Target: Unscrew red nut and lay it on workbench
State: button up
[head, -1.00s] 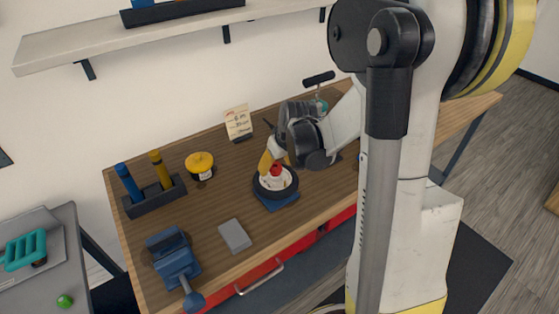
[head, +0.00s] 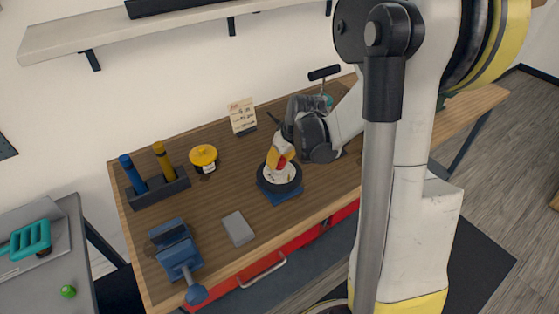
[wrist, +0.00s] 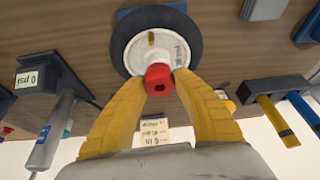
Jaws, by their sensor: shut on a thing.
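A small wheel with a black tyre (head: 267,186) and white hub lies on a blue stand (head: 285,197) on the wooden workbench (head: 232,187). My gripper (head: 283,160), with yellow fingers, is over the wheel and shut on the red nut (head: 285,156). In the wrist view the red nut (wrist: 159,77) sits between both fingertips, in front of the white hub (wrist: 150,57). A short brass-coloured stud (wrist: 152,40) shows uncovered on the hub, so the nut looks off it. The exact gap between nut and hub is hard to tell.
A grey block (head: 237,228), a blue vise (head: 177,250), a yellow-topped tin (head: 203,157) and a dark holder (head: 158,190) with blue and yellow tools stand on the bench. A note card (head: 242,114) is behind. Bare wood lies between tin and block.

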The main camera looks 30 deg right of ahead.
jog(key=n+y, duration=0.1)
jog(key=n, duration=0.1)
jog(key=n+y+b, duration=0.1)
jog(key=n, duration=0.2)
jog(key=shift+d+f+g, duration=0.1)
jog(key=shift+g, duration=0.2)
jog(key=n+g, duration=0.1)
jog(key=n, duration=0.1)
jog(key=n+y, duration=0.1)
jog(key=n, duration=0.2)
jog(key=shift+n+g+y+b, duration=0.3)
jog(key=shift+g+b, duration=0.1)
jog(key=n+g, duration=0.1)
jog(key=n, duration=0.3)
jog(key=shift+y, duration=0.3)
jog(key=n+g, duration=0.1)
jog(key=n, duration=0.1)
jog(key=n+g, duration=0.1)
jog(key=n, duration=0.2)
jog(key=shift+n+g+b, duration=0.3)
jog(key=shift+b, duration=0.05)
jog(key=o, duration=1.2)
jog(key=v, duration=1.2)
jog(key=shift+a, duration=0.25)
